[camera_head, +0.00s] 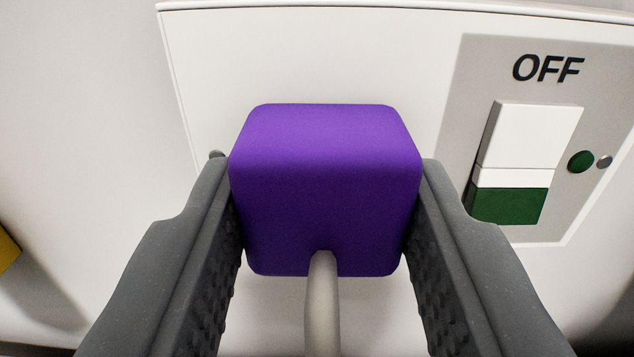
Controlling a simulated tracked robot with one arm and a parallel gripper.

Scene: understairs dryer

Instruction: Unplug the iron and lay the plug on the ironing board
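A purple plug (325,190) with rounded edges sits in front of the white socket plate (300,50). A pale grey cord (322,305) runs from its lower face toward the camera. My gripper (325,205) has one dark grey finger on each side of the plug. Both ribbed pads lie against its sides, with no clear gap showing. The plug hides its pins and the socket holes, so I cannot tell how far in it sits. The iron and the ironing board are not in view.
To the right on the plate is a grey panel marked OFF (548,68) with a white and green rocker switch (525,165). A green round spot (580,162) and a screw (605,162) sit beside it. A yellow thing (7,250) shows at the left edge.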

